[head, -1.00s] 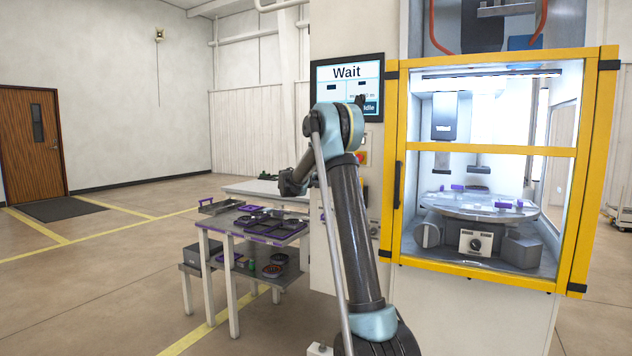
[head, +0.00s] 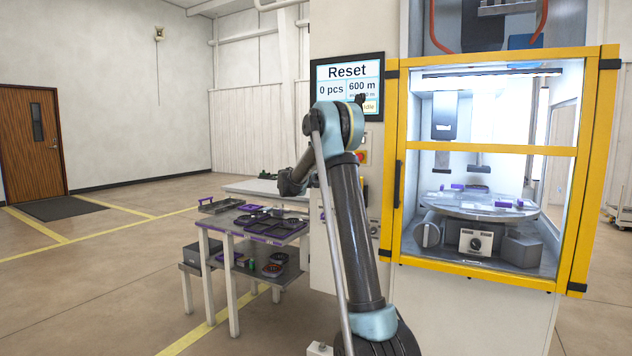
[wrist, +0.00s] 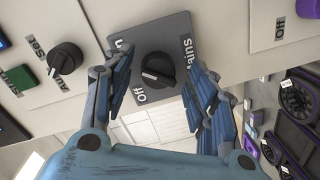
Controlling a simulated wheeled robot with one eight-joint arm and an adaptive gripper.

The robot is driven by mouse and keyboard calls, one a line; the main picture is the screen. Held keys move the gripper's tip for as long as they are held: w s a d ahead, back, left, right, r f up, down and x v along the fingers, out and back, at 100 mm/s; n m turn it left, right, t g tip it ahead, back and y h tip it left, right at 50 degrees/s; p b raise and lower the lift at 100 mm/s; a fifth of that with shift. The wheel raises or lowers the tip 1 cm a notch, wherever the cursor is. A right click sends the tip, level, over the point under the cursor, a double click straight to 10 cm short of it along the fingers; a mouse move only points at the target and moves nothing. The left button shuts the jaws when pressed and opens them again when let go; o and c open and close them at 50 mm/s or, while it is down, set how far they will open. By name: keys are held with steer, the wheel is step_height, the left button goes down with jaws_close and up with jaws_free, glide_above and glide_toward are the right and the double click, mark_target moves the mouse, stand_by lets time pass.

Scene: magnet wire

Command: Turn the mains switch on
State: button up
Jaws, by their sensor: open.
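The mains switch, a black rotary knob (wrist: 158,70) on a grey plate (wrist: 180,28), is in the upper middle of the wrist view. The plate reads "Off" at lower left and "Mains" at right; a label at upper left is partly covered by a finger. The knob's white mark points left, between the two left labels; I cannot tell which it is set to. My gripper (wrist: 160,88) is open, with one finger on each side of the knob. Contact is not clear. In the head view the gripper and switch are hidden around my arm.
A "Set/Auto" knob (wrist: 66,58) and a green button (wrist: 18,78) are left of the plate. The display (head: 346,86) reads "Reset", "0 pcs", "600 m".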

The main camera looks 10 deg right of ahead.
steer(key=f+v, duration=0.1)
steer(key=v, duration=1)
steer(key=shift+s+r, duration=0.15)
steer(key=shift+r, duration=0.2)
steer(key=s+d+f+m+g+y, duration=0.15)
steer(key=s+d, duration=0.35)
steer(key=s, duration=0.5)
steer(key=s+d+f+m+g, duration=0.1)
steer(key=s+d+f+g, duration=0.25)
steer(key=s, duration=0.55)
steer(key=s+d+f+m+g+y, duration=0.15)
steer(key=s+d, duration=0.35)
steer(key=s, duration=0.5)
steer(key=s+a+f+g+y, duration=0.1)
steer(key=s+a+f+y, duration=0.1)
steer(key=s+f, duration=0.5)
steer(key=s+a+f+g+y, duration=0.2)
steer(key=s+f, duration=0.5)
steer(key=s, duration=0.8)
steer(key=s+a+f+g+y, duration=0.2)
steer(key=s+f, duration=0.5)
steer(key=s, duration=0.4)
steer(key=shift+s+a+f+m+y, duration=0.3)
steer(key=shift+s+a+f+y, duration=0.1)
steer(key=shift+y, duration=0.2)
